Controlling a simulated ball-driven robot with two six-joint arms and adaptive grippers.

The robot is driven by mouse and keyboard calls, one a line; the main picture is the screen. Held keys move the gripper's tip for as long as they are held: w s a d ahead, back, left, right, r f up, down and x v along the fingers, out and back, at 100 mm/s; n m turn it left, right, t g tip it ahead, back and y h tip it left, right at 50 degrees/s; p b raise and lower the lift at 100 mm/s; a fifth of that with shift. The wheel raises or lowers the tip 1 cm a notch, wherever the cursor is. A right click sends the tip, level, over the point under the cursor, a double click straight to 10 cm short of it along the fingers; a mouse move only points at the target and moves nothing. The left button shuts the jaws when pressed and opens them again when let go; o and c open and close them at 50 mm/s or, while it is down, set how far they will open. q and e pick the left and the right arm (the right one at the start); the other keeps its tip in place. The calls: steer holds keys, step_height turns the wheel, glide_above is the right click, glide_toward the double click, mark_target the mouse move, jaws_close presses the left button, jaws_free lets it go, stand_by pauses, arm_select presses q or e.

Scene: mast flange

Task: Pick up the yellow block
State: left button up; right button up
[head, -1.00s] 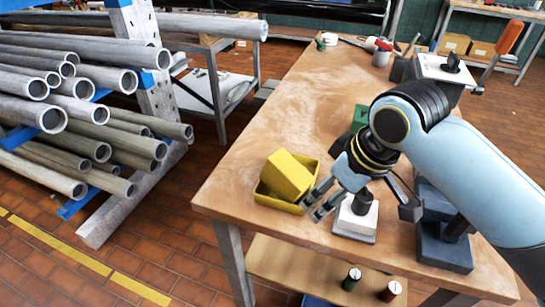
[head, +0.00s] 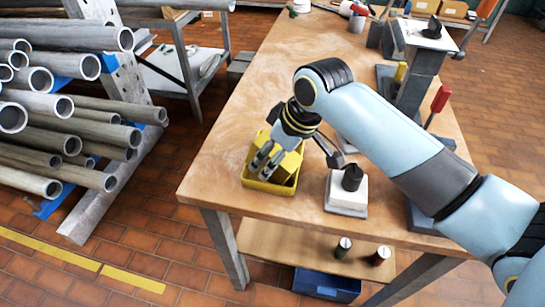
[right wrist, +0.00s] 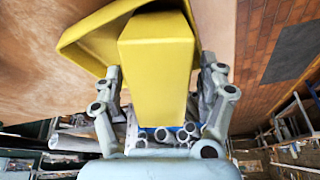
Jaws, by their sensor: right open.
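The yellow block (head: 289,163) sits in a yellow tray (head: 272,187) near the front left corner of the wooden table. The arm and fingers partly hide it in the head view. My right gripper (head: 264,167) is over the tray with its fingers at the block. In the right wrist view the block (right wrist: 157,60) lies between the two spread fingers of the right gripper (right wrist: 163,82), and the tray wall (right wrist: 82,38) shows behind it. The fingers look open, and I cannot tell whether either touches the block. My left gripper is not in view.
A white block with a black knob (head: 347,191) stands on the table right of the tray. Grey fixtures and a red-handled tool (head: 439,99) stand farther right. The table surface (head: 268,78) behind the tray is clear. Pipes (head: 60,130) are racked at left.

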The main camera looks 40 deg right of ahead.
steer(key=shift+w+f, duration=0.25)
steer(key=shift+f, duration=0.3)
steer(key=c, duration=1.4)
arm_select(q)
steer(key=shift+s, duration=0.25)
arm_select(e)
steer(key=shift+r, duration=0.1)
jaws_close()
